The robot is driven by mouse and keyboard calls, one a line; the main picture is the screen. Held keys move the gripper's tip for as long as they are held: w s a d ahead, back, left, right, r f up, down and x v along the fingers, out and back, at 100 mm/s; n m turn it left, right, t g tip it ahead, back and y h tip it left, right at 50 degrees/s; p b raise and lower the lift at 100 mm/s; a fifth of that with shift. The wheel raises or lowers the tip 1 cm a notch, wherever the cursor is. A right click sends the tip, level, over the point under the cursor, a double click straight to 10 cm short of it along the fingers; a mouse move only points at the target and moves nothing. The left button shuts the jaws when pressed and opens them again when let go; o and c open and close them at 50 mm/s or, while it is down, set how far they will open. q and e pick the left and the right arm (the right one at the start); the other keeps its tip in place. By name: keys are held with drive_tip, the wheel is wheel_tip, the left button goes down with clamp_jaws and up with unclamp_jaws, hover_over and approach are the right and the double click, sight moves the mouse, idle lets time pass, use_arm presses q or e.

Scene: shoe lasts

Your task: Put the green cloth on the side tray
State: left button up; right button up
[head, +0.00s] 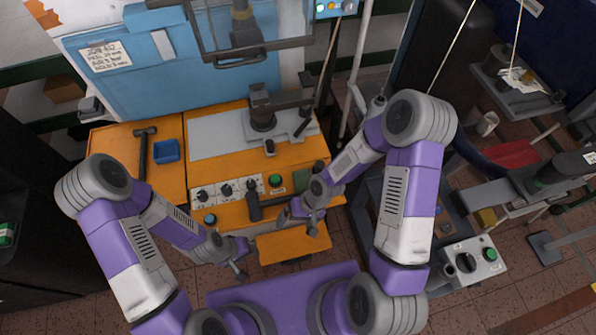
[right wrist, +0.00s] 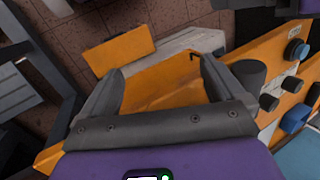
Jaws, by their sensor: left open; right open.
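My left gripper (head: 240,258) is open and empty, lower left. An orange side surface (head: 115,146) at the machine's left may be the side tray; I cannot tell for certain.
An orange plate (head: 293,244) juts out below my right gripper.

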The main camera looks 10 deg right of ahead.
sight(306, 186)
drive_tip(key=shift+n+h, duration=0.5)
drive_tip(key=shift+h, duration=0.4)
drive_tip(key=w+r, duration=0.1)
drive_tip(key=r, duration=0.1)
drive_tip(key=w+d+r+p, duration=0.1)
drive_tip(key=r, duration=0.2)
drive_tip(key=w+r+p, duration=0.1)
drive_tip(key=r, duration=0.2)
drive_tip(key=shift+w+d+r, duration=0.15)
drive_tip(key=shift+w+d, duration=0.1)
drive_tip(key=shift+w, duration=0.1)
drive_tip(key=w+d+r+h, duration=0.3)
drive_tip(key=w+d+r, duration=0.1)
drive_tip(key=r, duration=0.1)
drive_tip(key=shift+t, duration=0.4)
drive_tip(key=f, duration=0.7)
drive_tip(key=shift+w+a+f+b, duration=0.25)
drive_tip(key=shift+a+b, duration=0.05)
drive_tip(key=shift+a, duration=0.05)
use_arm(q)
wheel_tip(306, 186, up, 3)
use_arm(e)
drive_tip(key=c, duration=1.2)
